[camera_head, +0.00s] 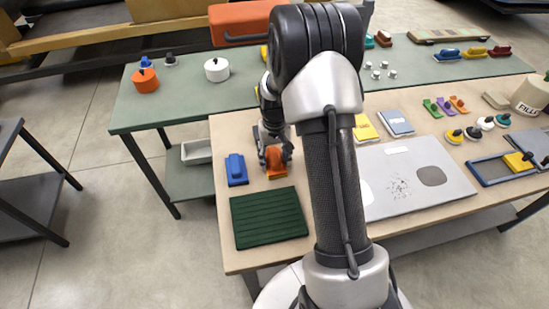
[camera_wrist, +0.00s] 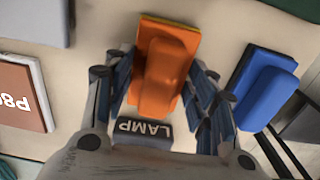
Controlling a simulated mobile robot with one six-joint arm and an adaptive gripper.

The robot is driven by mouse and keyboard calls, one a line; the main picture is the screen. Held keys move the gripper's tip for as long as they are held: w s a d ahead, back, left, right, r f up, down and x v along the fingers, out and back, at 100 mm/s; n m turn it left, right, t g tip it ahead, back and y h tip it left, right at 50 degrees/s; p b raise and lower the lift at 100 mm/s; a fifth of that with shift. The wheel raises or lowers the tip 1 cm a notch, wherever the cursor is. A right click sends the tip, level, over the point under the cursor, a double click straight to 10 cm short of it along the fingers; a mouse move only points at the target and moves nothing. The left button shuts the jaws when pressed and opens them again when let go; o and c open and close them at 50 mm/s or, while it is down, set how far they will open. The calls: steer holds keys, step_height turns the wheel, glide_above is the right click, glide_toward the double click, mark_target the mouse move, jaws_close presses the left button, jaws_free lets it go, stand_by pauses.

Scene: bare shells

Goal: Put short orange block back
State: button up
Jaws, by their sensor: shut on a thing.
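The orange block (camera_head: 277,166), a flat base with a raised grip, is at the left part of the wooden table (camera_head: 228,255). My gripper (camera_head: 275,153) is shut on it from above. In the wrist view the orange block (camera_wrist: 160,75) sits between the two fingers of my gripper (camera_wrist: 158,92), which close on its raised grip. It appears at table level; I cannot tell whether its base touches the table. A similar blue block (camera_head: 236,169) lies just left of it in the head view; the blue block (camera_wrist: 265,85) is at the right in the wrist view.
A dark green ridged mat (camera_head: 268,218) lies just in front. A dark LAMP label (camera_wrist: 142,134) is close to the orange block. A brown P80 pad (camera_wrist: 20,95) lies farther off. A green bench (camera_head: 180,100) with lidded pots stands behind. A grey board (camera_head: 410,175) lies right.

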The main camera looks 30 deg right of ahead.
steer(key=shift+f, duration=0.1)
steer(key=o, duration=1)
